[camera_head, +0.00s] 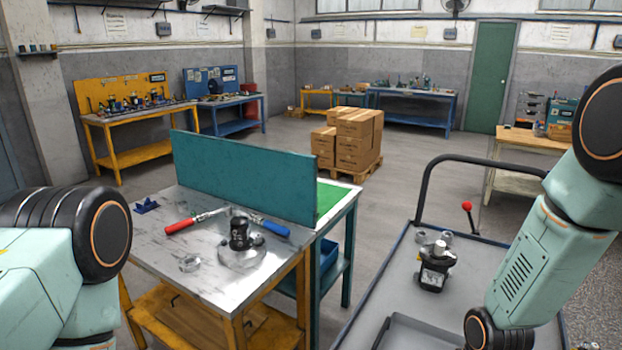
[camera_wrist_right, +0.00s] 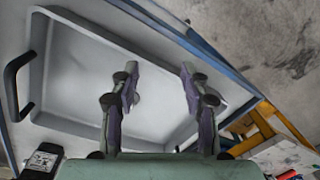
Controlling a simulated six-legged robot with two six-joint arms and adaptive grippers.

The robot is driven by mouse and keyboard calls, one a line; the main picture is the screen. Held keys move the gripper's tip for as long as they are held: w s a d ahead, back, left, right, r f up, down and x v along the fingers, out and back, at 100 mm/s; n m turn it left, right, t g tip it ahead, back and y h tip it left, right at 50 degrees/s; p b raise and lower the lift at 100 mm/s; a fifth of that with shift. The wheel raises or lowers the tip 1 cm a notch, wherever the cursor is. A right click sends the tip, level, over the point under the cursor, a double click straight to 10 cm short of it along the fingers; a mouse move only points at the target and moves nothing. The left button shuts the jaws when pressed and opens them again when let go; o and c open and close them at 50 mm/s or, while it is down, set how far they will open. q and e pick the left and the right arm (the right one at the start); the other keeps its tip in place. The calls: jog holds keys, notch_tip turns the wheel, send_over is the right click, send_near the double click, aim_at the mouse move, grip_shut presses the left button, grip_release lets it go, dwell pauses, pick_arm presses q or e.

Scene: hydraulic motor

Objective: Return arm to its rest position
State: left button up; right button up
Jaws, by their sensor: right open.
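My right arm (camera_head: 545,240) is bent down at the right of the head view, over the grey cart (camera_head: 400,265). Its gripper is out of the head view. In the right wrist view, my right gripper (camera_wrist_right: 158,80) is open and empty, with its two fingers apart above a shallow grey tray (camera_wrist_right: 75,65). My left arm (camera_head: 50,270) shows at the lower left of the head view, but its gripper is out of frame. A black and silver hydraulic motor (camera_head: 434,272) stands on the cart, beside my right arm.
A metal-topped table (camera_head: 165,220) holds a dark part on a round metal base (camera_head: 240,250), a red-handled tool (camera_head: 185,224) and a blue-handled one. A teal panel (camera_head: 245,180) stands behind them. The cart has a black rail (camera_head: 425,190) and a red-knobbed lever (camera_head: 467,207).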

jog(key=s+a+f, duration=0.1)
jog(key=s+f, duration=0.3)
jog(key=s, duration=0.7)
jog(key=s+a+f, duration=0.1)
jog(key=s+f, duration=0.2)
jog(key=s, duration=0.9)
notch_tip(320, 180, down, 13)
jog(key=w+b, duration=0.1)
jog(key=b, duration=1.2)
jog(key=shift+w+h, duration=0.3)
jog(key=shift+h, duration=0.1)
